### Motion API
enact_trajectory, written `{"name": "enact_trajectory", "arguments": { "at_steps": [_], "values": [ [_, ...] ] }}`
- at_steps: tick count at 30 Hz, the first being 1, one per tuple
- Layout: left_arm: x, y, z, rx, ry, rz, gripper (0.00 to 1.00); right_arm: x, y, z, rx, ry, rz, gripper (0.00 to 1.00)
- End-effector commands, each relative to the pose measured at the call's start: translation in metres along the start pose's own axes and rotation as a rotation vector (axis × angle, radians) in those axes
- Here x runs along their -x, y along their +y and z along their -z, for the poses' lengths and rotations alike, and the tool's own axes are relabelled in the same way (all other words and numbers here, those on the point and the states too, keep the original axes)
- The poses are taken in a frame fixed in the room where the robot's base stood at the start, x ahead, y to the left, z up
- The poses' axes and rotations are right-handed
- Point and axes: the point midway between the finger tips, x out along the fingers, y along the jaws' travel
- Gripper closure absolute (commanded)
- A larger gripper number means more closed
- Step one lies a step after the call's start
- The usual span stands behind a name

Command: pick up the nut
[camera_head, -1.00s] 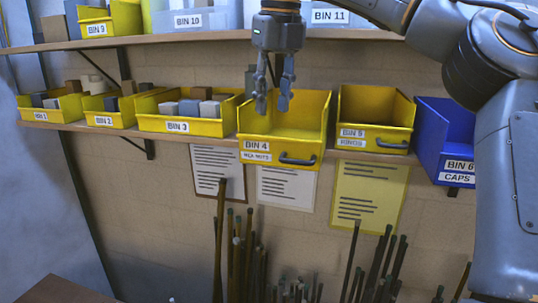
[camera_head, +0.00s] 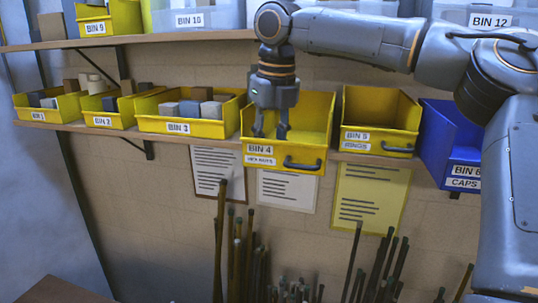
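No nut can be seen. Yellow BIN 4 (camera_head: 314,119), whose second label line is small and seems to read hex nuts, sits in the middle of the lower shelf. It juts out past the bins beside it. My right gripper (camera_head: 271,133) points down into the left part of BIN 4, its fingers apart with a gap between them. The fingertips are below the bin's back rim and near its front wall, which hides the bin floor. My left gripper is not in view.
Yellow BIN 3 (camera_head: 181,126) with grey blocks stands to the left, yellow BIN 5 (camera_head: 378,120) to the right, then blue BIN 6 (camera_head: 448,150). The upper shelf (camera_head: 140,43) runs above. Papers and upright rods are below.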

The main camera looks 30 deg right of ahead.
Motion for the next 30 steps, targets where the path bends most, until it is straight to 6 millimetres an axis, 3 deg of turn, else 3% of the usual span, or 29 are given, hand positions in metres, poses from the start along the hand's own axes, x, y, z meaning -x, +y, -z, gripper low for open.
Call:
{"name": "enact_trajectory", "arguments": {
  "at_steps": [1, 4, 5, 19, 30],
  "values": [
    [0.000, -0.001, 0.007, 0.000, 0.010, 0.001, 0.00, 0.000, 0.000, 0.000, 0.000, 0.000, 0.000, 0.74],
    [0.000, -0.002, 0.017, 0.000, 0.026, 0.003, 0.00, 0.001, 0.000, 0.000, 0.001, -0.001, 0.000, 0.94],
    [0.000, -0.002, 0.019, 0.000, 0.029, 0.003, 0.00, 0.001, 0.000, 0.000, 0.001, -0.001, 0.000, 0.96],
    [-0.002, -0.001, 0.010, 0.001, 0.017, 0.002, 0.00, 0.011, 0.000, -0.002, 0.001, -0.002, 0.002, 0.97],
    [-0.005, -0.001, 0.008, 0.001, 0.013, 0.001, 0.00, 0.066, 0.001, -0.011, 0.000, -0.003, 0.001, 0.97]
  ]
}}
